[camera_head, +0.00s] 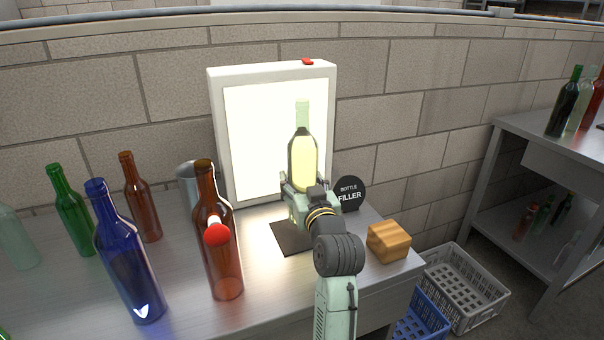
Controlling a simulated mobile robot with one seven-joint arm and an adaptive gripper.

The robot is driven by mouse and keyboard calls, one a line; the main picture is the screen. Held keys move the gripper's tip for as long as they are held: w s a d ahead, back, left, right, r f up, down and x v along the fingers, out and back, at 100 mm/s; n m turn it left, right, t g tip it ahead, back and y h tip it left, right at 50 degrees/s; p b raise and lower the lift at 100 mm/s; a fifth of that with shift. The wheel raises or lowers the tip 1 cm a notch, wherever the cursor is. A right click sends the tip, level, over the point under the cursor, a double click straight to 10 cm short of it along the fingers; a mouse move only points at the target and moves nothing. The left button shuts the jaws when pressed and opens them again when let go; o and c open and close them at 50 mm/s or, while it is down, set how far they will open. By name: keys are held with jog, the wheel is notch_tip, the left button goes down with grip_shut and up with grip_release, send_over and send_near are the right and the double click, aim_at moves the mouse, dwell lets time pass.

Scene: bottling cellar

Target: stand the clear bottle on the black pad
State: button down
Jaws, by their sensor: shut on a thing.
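The clear bottle (303,160) is upright in front of the bright light panel, with a pale yellow-green glow showing through it. My gripper (304,190) is shut on its lower part. The black pad (288,238) lies on the metal table below and slightly left of the gripper. The bottle's base is hidden behind my gripper, so I cannot tell whether it touches the pad.
A brown bottle (218,260), a blue bottle (128,260) and other bottles stand on the left. A wooden block (389,242) sits right of my arm.

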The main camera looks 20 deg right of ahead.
jog(key=shift+f, duration=1.8)
jog(key=shift+f, duration=0.2)
jog(key=c, duration=0.5)
grip_release()
jog(key=shift+f, duration=0.1)
jog(key=shift+r+p, duration=0.2)
jog(key=shift+p, duration=0.15)
jog(key=s+a+b, duration=0.1)
jog(key=s+b, duration=0.2)
jog(key=s, duration=0.9)
